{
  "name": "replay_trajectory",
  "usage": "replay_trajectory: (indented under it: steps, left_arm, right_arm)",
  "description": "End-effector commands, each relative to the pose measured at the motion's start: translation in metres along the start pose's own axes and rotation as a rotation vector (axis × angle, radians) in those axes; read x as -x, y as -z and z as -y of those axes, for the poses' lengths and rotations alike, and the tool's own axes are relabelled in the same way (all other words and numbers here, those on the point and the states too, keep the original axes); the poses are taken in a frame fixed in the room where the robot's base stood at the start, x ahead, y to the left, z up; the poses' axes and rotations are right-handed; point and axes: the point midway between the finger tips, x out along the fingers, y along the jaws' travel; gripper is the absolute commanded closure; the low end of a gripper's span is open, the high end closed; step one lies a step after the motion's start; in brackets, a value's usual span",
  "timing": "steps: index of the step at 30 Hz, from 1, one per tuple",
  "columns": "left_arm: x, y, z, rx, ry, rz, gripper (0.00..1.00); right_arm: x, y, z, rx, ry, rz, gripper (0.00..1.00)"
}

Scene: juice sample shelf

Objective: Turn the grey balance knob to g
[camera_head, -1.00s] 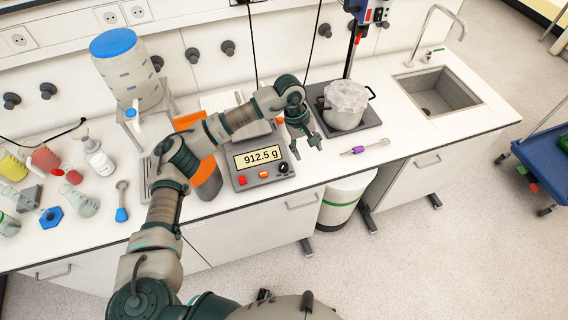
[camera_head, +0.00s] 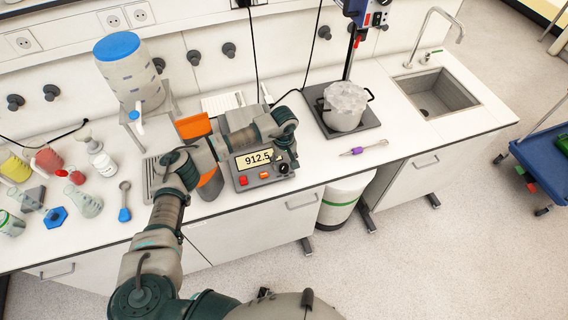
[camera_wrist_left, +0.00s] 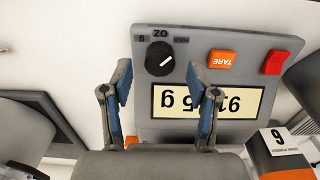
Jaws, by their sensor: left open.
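The grey balance (camera_head: 240,183) stands on the bench, its display reading 912.5 with the end covered by my gripper in the head view. Its dark knob (camera_head: 284,169) is at the display's right. My left gripper (camera_head: 287,157) is over the knob's side of the balance. In the wrist view its open blue-padded fingers (camera_wrist_left: 165,82) are apart, with the knob ahead between them.
A hotplate (camera_head: 360,133) with a foil-covered pot (camera_head: 345,105) is right of the balance. A purple-marked pipette (camera_head: 365,148) lies in front.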

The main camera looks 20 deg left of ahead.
Motion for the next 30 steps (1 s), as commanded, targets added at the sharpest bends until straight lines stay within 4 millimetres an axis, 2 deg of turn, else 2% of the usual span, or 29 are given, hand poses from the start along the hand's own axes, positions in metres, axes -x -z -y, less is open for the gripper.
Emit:
replay_trajectory:
  steps: [6,15,22,23,30]
  left_arm:
    - [-0.020,-0.001,0.000,0.000,0.000,0.001,0.40]
    - [-0.023,-0.001,0.000,0.000,0.000,0.000,0.40]
    - [-0.022,0.000,-0.001,0.000,-0.001,0.000,0.98]
    - [-0.022,0.000,-0.001,0.000,-0.001,0.000,1.00]
    - [-0.022,0.000,-0.001,0.014,-0.001,0.000,1.00]
  right_arm:
    - [0.003,0.001,0.001,0.000,0.001,0.000,1.00]
    - [0.003,0.001,0.001,0.000,0.001,-0.001,1.00]
    - [0.003,0.001,0.001,0.000,0.001,-0.001,1.00]
    - [0.003,0.001,0.001,0.000,0.001,-0.001,1.00]
    - [0.001,0.001,0.001,0.000,0.001,-0.001,1.00]
